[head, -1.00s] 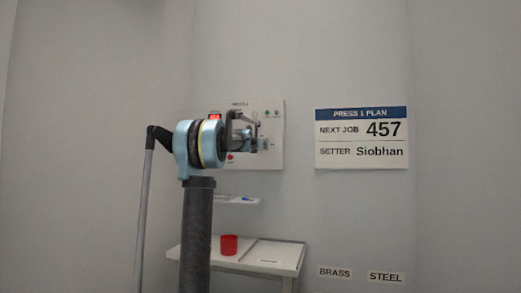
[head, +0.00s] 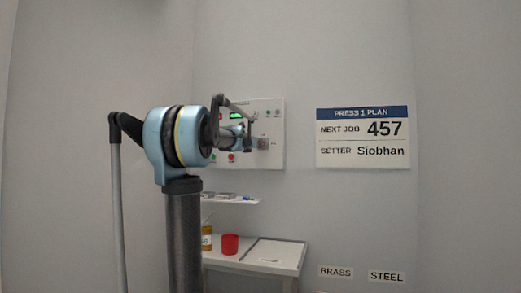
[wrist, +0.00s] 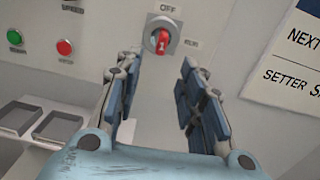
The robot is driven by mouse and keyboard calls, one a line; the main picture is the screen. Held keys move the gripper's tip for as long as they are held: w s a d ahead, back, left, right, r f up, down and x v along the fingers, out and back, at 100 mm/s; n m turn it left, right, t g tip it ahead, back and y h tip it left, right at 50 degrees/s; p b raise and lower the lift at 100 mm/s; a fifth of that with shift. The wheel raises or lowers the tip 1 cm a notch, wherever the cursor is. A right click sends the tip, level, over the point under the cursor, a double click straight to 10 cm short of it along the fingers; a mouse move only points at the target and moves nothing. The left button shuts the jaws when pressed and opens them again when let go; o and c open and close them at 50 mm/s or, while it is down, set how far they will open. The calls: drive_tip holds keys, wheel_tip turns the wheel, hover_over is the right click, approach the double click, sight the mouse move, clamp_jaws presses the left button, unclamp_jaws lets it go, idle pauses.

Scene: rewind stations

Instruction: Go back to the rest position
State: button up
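My gripper (wrist: 163,108) is open and empty in the wrist view, its two blue-padded fingers spread apart. Beyond the fingertips, on the wall panel (wrist: 205,15), is a rotary switch with a red knob (wrist: 162,42), marked OFF above and another label at its right. The fingers are apart from the knob. In the head view my arm stands in front of the panel (head: 275,150) and hides part of it. The gripper's fingers are too small there to make out clearly.
A green display (head: 236,115) is lit on the panel. Below are a small shelf (head: 245,201) and a table (head: 290,262) with a red cup (head: 230,244) and an amber bottle (head: 206,238). A plan sign (head: 362,138) hangs right. The wall between is bare.

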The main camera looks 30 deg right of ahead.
drive_tip(key=shift+s+a, duration=0.1)
drive_tip(key=shift+a, duration=0.1)
drive_tip(key=s+a+f+m+g+y, duration=0.3)
drive_tip(key=s+a+f+m, duration=0.5)
drive_tip(key=s+a+f, duration=0.4)
drive_tip(key=s+a+f+m+g+y, duration=0.3)
drive_tip(key=s+a+f+m+y, duration=0.3)
drive_tip(key=a+f, duration=1.4)
drive_tip(key=s+a+f+m+g+y, duration=0.4)
drive_tip(key=s+a+f+m, duration=0.8)
drive_tip(key=f, duration=1.4)
drive_tip(key=s+a, duration=0.5)
drive_tip(key=s, duration=0.3)
drive_tip(key=shift+f+y, duration=0.3)
drive_tip(key=shift+f, duration=0.1)
drive_tip(key=shift+s, duration=0.1)
